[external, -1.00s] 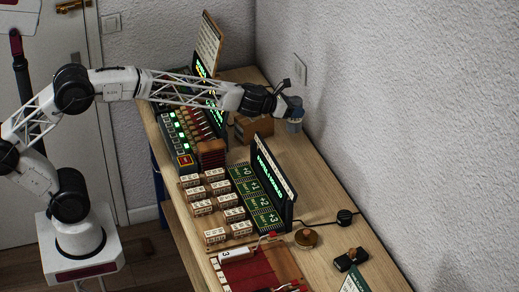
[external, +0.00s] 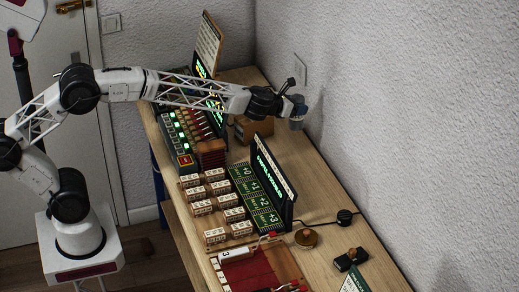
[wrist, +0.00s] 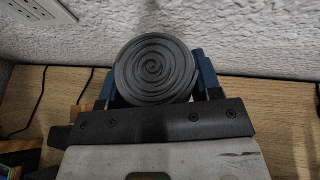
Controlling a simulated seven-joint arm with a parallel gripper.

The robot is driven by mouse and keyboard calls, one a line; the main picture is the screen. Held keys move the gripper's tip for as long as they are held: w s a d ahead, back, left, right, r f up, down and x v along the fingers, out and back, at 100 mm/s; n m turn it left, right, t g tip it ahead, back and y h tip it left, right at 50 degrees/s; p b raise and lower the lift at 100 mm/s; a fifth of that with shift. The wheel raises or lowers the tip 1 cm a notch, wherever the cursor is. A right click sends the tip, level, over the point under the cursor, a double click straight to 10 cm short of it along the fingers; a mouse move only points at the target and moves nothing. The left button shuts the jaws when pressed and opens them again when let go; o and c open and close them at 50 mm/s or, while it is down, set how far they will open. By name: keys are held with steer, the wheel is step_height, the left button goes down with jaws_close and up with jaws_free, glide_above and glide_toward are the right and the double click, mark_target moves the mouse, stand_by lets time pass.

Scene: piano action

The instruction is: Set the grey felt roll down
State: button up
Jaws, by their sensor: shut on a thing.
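The grey felt roll (wrist: 153,70) shows its spiral end in the wrist view, between the two blue fingers of my gripper (wrist: 153,85). My gripper is shut on it. In the external view the roll (external: 297,123) is a small grey-blue shape below my gripper (external: 295,112), near the wall at the back edge of the wooden table (external: 312,168). Whether the roll touches the table is hard to tell from these views.
A brown cardboard-like box (external: 253,128) stands just left of the gripper. A dark display panel (external: 274,182) with green text stands nearer the camera.

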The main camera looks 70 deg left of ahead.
steer(key=shift+w+a+f+n+g+y, duration=0.2)
steer(key=shift+w+a+n+g+y, duration=0.15)
steer(key=shift+n+y, duration=0.35)
steer(key=shift+w+a+f+n+g+y, duration=0.15)
steer(key=shift+w+a+f+n+y, duration=0.2)
steer(key=shift+n+y, duration=0.35)
steer(key=shift+w+a+f+n+g+y, duration=0.2)
steer(key=shift+f+n+g+y, duration=0.35)
steer(key=shift+n+g+y, duration=0.7)
steer(key=shift+w+a+f+n+g+y, duration=0.15)
steer(key=shift+f+n+g+y, duration=0.35)
steer(key=shift+n+g+y, duration=0.7)
steer(key=shift+w+a+f+n+g+y, duration=0.1)
steer(key=shift+w+f+n+g+y, duration=0.3)
steer(key=shift+n+g+y, duration=0.85)
steer(key=shift+s+f+n, duration=0.2)
steer(key=shift+n, duration=0.2)
step_height(320, 180, down, 6)
steer(key=shift+f, duration=0.15)
steer(key=shift+f, duration=1.85)
